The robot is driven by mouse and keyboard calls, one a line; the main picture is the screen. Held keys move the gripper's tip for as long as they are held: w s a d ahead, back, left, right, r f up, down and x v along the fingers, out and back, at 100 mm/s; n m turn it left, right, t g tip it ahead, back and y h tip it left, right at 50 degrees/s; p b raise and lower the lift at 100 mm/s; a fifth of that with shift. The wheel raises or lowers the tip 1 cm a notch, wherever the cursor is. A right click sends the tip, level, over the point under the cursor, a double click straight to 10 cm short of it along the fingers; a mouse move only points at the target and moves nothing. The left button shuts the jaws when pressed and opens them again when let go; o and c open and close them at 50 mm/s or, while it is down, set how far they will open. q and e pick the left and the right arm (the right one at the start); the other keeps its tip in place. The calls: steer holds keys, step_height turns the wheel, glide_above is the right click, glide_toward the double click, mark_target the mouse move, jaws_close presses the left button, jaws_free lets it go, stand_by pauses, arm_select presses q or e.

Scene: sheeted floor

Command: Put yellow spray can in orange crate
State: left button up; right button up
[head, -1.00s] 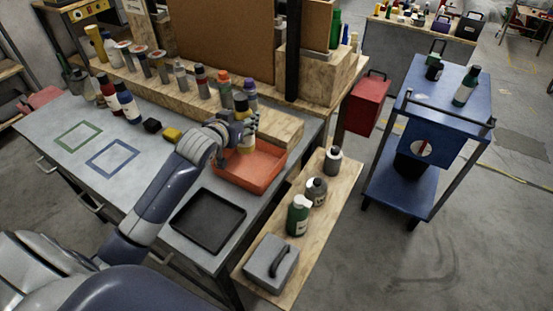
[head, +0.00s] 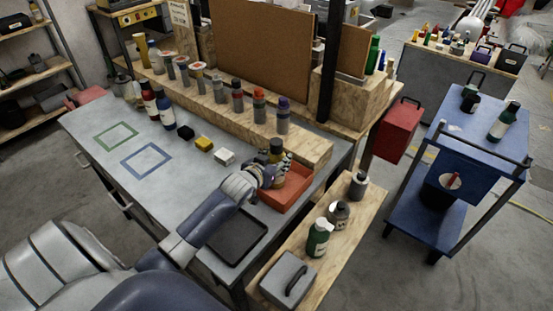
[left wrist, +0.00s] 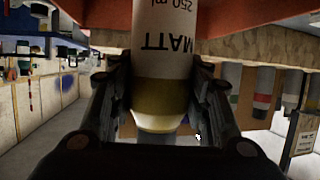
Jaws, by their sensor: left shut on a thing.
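The yellow spray can (head: 277,150) is upright, with a dark top, at the back left part of the orange crate (head: 298,187). My left gripper (head: 274,172) is shut around the can's body. In the left wrist view the can (left wrist: 160,95) shows a white "MATT 250 ml" label and a yellow band, between the two fingers of the gripper (left wrist: 162,75). My right gripper is not in view.
A black tray (head: 236,237) lies in front of the crate. A wooden ledge (head: 300,146) with several spray cans runs behind it. A white block (head: 224,157) and yellow block (head: 204,144) lie to the left. A wooden shelf with bottles (head: 335,240) stands at the right.

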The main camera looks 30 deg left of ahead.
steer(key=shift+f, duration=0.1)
arm_select(q)
steer(key=o, duration=1.3)
steer(key=shift+f, duration=0.1)
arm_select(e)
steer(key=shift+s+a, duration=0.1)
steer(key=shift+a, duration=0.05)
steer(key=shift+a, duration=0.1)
arm_select(q)
steer(key=shift+s, duration=0.15)
steer(key=b+v, duration=0.1)
steer(key=v, duration=1)
steer(key=shift+s+r+b, duration=0.3)
steer(key=shift+r, duration=0.05)
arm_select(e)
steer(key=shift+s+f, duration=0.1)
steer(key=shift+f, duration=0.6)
arm_select(q)
steer(key=shift+d, duration=0.1)
